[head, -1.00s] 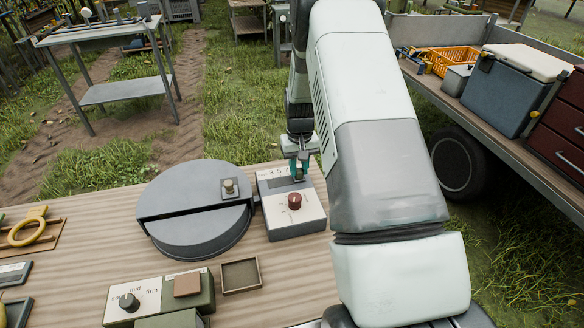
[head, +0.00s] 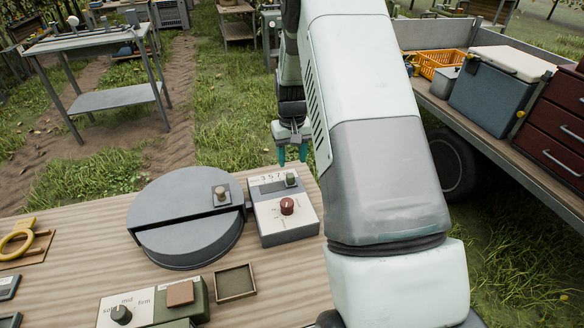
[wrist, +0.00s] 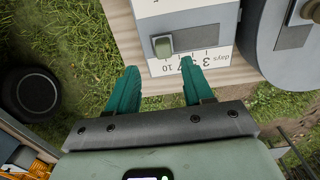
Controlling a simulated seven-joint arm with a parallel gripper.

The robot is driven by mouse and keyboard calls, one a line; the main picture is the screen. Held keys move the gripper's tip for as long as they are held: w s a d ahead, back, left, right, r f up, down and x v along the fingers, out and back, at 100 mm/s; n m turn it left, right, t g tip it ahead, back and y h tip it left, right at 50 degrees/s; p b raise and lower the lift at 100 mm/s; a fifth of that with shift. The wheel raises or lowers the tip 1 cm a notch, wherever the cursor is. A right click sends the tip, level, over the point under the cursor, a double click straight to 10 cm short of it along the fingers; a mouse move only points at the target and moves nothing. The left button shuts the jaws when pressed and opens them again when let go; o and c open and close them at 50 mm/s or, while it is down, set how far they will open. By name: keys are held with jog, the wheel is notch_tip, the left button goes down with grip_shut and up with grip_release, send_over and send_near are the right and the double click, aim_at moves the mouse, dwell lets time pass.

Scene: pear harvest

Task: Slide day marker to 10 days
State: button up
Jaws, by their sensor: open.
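The day marker is a small green knob (head: 291,178) in a dark slot on a white-topped grey box (head: 288,238). The scale beside the slot is marked days, 3, 5, 7, 10. The knob stands at the right end of the slot, by the 10 end of the scale. In the wrist view the knob (wrist: 162,46) is upright and the scale appears upside down, with 10 printed close to it. My gripper (head: 291,156) is open and empty, with teal fingers apart. It is above and behind the knob, not touching it.
A red dial (head: 287,206) sits on the same box, in front of the slot. A round grey lidded container (head: 187,225) stands close at left. A small empty tray (head: 234,282) and a firmness dial box (head: 125,312) are nearer.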

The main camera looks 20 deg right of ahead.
notch_tip(320, 180, up, 5)
dwell(0.4)
notch_tip(320, 180, up, 10)
jog(key=t, duration=0.1)
send_over(292, 175)
jog(key=s+a, duration=0.2)
jog(key=s, duration=0.1)
jog(key=s+a+r+t, duration=0.2)
jog(key=s+a+r, duration=0.1)
jog(key=s+r, duration=0.65)
jog(key=s+a+r+t, duration=0.1)
jog(key=s+r, duration=0.1)
jog(key=s, duration=0.8)
jog(key=s+a+r+t, duration=0.1)
jog(key=s+r, duration=0.2)
jog(key=s, duration=0.7)
jog(key=shift+a+r+t, duration=0.3)
